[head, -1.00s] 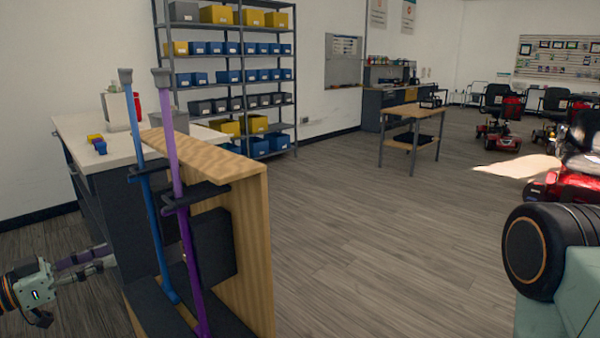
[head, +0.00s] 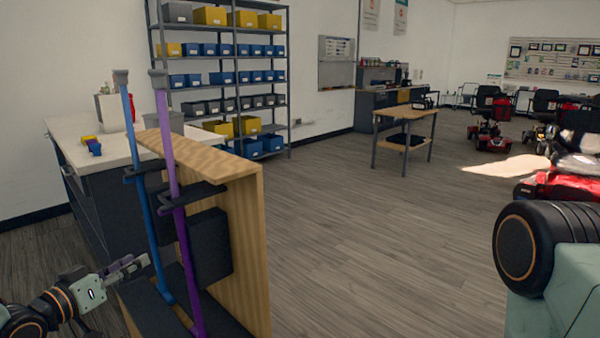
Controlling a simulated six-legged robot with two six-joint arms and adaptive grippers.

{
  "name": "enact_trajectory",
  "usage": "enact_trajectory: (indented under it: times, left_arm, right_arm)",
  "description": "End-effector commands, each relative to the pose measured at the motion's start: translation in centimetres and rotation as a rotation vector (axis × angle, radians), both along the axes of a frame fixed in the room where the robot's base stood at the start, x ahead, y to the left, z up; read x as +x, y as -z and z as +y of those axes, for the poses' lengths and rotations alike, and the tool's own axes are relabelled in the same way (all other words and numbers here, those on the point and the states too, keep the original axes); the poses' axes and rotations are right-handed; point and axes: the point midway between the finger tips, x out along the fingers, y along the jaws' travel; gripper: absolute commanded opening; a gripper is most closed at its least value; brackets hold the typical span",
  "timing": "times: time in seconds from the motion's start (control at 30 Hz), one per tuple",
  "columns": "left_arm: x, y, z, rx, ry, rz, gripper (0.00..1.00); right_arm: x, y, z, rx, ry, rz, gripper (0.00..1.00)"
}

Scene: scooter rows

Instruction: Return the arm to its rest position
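My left arm comes in at the lower left. Its gripper (head: 133,264) is beside the wooden rack, near the lower part of the blue cane (head: 140,180). The fingers lie close together in this view, and I cannot tell whether they are open or shut. I see nothing held in them. The blue cane and the purple cane (head: 172,170) stand leaning in the rack (head: 250,240), passing through its dark holders. My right arm shows only as a dark joint and pale green link at the right edge; its gripper is out of view.
A dark counter with a pale top (head: 70,145) stands behind the rack. Shelves (head: 288,75) with several bins line the wall. A wooden table (head: 405,115) and red scooters (head: 565,185) stand farther off. The middle floor is clear.

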Motion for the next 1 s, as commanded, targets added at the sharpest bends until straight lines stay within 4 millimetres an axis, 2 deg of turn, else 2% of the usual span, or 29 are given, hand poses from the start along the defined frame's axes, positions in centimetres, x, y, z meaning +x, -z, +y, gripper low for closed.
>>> enact_trajectory:
  times: [0.03, 0.17, 0.27, 0.37, 0.5, 0.63, 0.8, 0.9, 1.0]
  left_arm:
    - [-0.5, 1.7, -1.7, -0.013, -0.007, 0.070, 0.38]
    - [-2.7, 6.3, -5.4, -0.031, -0.043, 0.263, 0.38]
    - [-5.6, 10.3, -8.1, -0.024, -0.066, 0.431, 0.38]
    - [-9.7, 14.4, -10.6, 0.000, -0.088, 0.609, 0.38]
    - [-16.7, 19.0, -13.2, 0.061, -0.114, 0.851, 0.38]
    - [-24.2, 22.1, -14.7, 0.144, -0.133, 1.063, 0.38]
    - [-33.7, 24.2, -15.5, 0.282, -0.131, 1.290, 0.38]
    - [-37.0, 24.8, -16.0, 0.353, -0.083, 1.353, 0.38]
    - [-38.6, 25.3, -16.3, 0.397, -0.043, 1.379, 0.38]
  right_arm:
    - [0.0, 0.0, 0.0, 0.000, 0.000, -0.001, 0.00]
    - [0.0, 0.0, 0.0, 0.000, 0.000, -0.001, 0.00]
    - [0.0, 0.0, 0.0, 0.000, 0.000, -0.001, 0.00]
    - [0.0, 0.0, 0.0, 0.000, 0.000, 0.000, 0.00]
    - [0.0, 0.0, 0.0, 0.000, 0.000, 0.000, 0.00]
    - [0.0, 0.0, 0.0, 0.000, 0.000, 0.000, 0.00]
    - [0.0, 0.0, 0.0, 0.000, 0.000, 0.000, 0.00]
    - [0.0, 0.0, 0.0, 0.000, 0.000, 0.000, 0.00]
    - [0.0, 0.0, 0.0, 0.000, 0.000, 0.000, 0.00]
